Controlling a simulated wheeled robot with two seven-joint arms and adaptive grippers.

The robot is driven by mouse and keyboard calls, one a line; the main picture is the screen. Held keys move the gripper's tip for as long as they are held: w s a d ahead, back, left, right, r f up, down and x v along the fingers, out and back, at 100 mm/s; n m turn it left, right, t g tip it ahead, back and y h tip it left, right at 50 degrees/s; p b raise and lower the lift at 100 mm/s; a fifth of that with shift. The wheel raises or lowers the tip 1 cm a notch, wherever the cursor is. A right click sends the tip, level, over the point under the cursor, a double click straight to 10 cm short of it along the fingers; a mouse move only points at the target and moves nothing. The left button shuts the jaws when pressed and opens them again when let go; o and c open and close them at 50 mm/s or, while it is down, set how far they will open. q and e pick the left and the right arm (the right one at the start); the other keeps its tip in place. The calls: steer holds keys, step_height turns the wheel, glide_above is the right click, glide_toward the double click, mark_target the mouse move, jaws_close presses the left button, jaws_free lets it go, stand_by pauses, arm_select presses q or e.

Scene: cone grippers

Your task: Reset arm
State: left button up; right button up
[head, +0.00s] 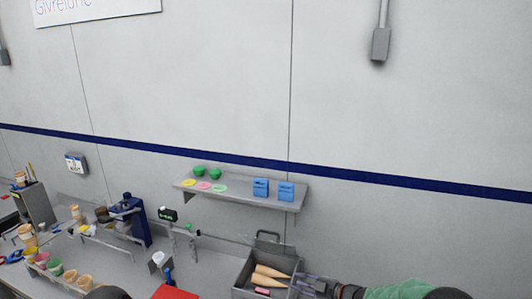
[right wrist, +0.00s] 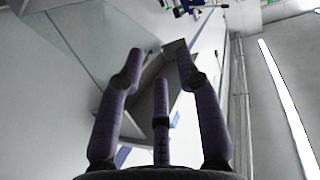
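My right gripper (head: 308,284) comes in from the right at the bottom of the head view, beside the right edge of a grey open bin (head: 243,274). In the right wrist view the same gripper (right wrist: 158,62) has its three purple-grey fingers spread, with nothing held between them. A grey box-like shape shows beyond the fingers there. My left gripper does not show in either view; a dark rounded part at the bottom left of the head view is too cut off to identify.
The bin holds tan cones (head: 270,272) and a pink item. A red object (head: 175,293) lies left of it. Filled cups stand in a rack (head: 62,276) at the left. A wall shelf (head: 240,194) carries green bowls (head: 214,174), coloured discs and blue blocks (head: 286,191).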

steer(key=s+a+f+m+g+h+b, duration=0.1)
steer(key=s+f+m+h+b, duration=0.35)
steer(key=f, duration=0.95)
steer(key=s+a+f+m+h+b, duration=0.1)
steer(key=s+f+m+b, duration=0.45)
steer(key=s+f, duration=0.6)
steer(key=s+f+m+g+h+b, duration=0.1)
steer(key=s+f+m+g+b, duration=0.1)
steer(key=s+f, duration=0.5)
steer(key=s+f+m+g+h+b, duration=0.1)
steer(key=s+f+g+b, duration=0.3)
steer(key=s, duration=1.2)
step_height(320, 180, down, 4)
steer(key=shift+s+a+f+m+g+b, duration=0.2)
steer(key=shift+m+g+b, duration=0.1)
steer(key=shift+m+g, duration=0.4)
